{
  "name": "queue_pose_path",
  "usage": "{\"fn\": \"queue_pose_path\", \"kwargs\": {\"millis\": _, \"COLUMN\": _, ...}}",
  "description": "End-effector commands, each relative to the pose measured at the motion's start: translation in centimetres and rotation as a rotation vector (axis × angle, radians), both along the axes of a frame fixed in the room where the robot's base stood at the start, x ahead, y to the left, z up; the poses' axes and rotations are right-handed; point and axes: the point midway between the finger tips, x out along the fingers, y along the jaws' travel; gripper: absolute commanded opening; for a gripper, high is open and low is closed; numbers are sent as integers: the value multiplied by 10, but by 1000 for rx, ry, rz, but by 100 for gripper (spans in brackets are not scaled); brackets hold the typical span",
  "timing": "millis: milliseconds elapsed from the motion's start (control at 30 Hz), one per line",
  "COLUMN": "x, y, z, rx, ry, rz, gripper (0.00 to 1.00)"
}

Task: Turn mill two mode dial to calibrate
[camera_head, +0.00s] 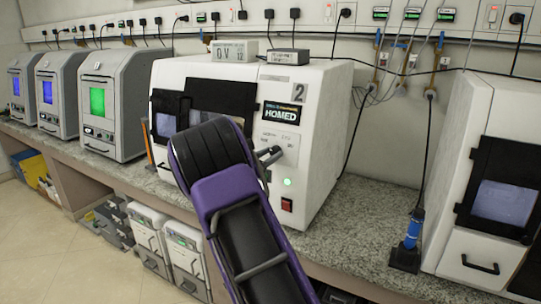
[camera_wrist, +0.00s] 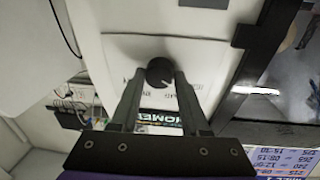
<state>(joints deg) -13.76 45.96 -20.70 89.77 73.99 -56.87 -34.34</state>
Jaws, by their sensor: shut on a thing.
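Mill two (camera_head: 326,115) is the white machine with a "2" label, and its small display (camera_head: 284,113) reads HOMED. My gripper (camera_head: 270,154) is at its front panel, below the display. In the wrist view the mode dial (camera_wrist: 159,71) is a round dark knob on the white panel. The fingers of my gripper (camera_wrist: 160,78) are shut on the dial, one on each side. A small light mark shows on the knob. The dial's printed positions are too blurred to read, and my arm hides part of the panel in the head view.
A green light (camera_head: 288,182) and a red switch (camera_head: 287,204) sit below the dial. Two small boxes (camera_head: 288,56) stand on the mill. Another white machine (camera_head: 480,160) is at the right, with a blue-handled tool (camera_head: 414,228) beside it on the granite counter (camera_head: 365,215).

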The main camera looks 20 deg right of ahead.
Motion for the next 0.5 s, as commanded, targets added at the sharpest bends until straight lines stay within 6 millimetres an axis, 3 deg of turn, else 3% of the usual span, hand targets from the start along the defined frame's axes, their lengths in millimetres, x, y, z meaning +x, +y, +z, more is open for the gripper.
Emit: {"fn": "queue_pose_path", "kwargs": {"millis": 500, "x": 0, "y": 0, "z": -1, "rx": 170, "ry": -219, "rz": -44, "gripper": 0}}
